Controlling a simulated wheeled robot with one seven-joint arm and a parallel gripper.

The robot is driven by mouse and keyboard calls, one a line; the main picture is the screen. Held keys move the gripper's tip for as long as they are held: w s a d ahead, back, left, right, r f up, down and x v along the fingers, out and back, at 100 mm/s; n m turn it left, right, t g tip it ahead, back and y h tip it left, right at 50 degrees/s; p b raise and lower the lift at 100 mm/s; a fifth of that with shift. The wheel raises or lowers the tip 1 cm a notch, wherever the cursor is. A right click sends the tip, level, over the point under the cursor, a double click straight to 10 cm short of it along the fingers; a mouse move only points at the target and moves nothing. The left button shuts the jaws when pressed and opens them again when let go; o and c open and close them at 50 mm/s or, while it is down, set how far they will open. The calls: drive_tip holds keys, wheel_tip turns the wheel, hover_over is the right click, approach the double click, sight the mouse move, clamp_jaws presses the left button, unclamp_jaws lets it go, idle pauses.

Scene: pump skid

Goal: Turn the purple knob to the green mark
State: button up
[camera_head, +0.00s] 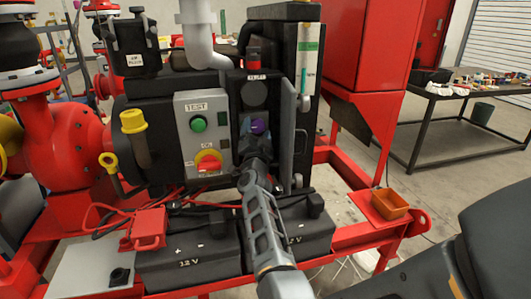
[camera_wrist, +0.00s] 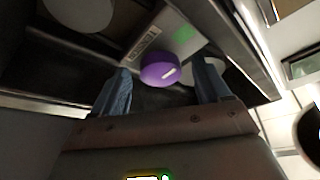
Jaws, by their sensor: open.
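The purple knob (camera_head: 257,127) sits in a dark recessed panel below a round dark disc. My gripper (camera_head: 255,146) is at the recess, just below the knob in the head view. In the wrist view its two blue-grey fingers stand open, left and right of the knob, with a gap on each side. Whether the fingertips reach the knob's depth I cannot tell.
Left of the recess is a grey TEST panel (camera_head: 203,150) with a green button and a red-yellow switch. An open door (camera_head: 288,125) stands close on the right. Black batteries (camera_head: 188,258) and red cables lie below. An orange tray (camera_head: 390,204) sits at the right.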

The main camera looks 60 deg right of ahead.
drive_tip(key=shift+w+a+r+m+g+p, duration=0.15)
drive_tip(key=shift+r+m+g+p, duration=0.4)
drive_tip(key=shift+m, duration=0.45)
drive_tip(key=shift+f+m+g, duration=0.25)
drive_tip(key=shift+f+m, duration=0.05)
drive_tip(key=shift+m, duration=0.3)
drive_tip(key=s+a+f+n+t+p, duration=0.2)
drive_tip(key=s+a+n+t+p, duration=0.2)
drive_tip(key=s+a+n, duration=0.5)
drive_tip(key=shift+s+a+f+n+t+y, duration=0.15)
drive_tip(key=shift+s+a+n+t+y, duration=0.2)
drive_tip(key=shift+a, duration=1.65)
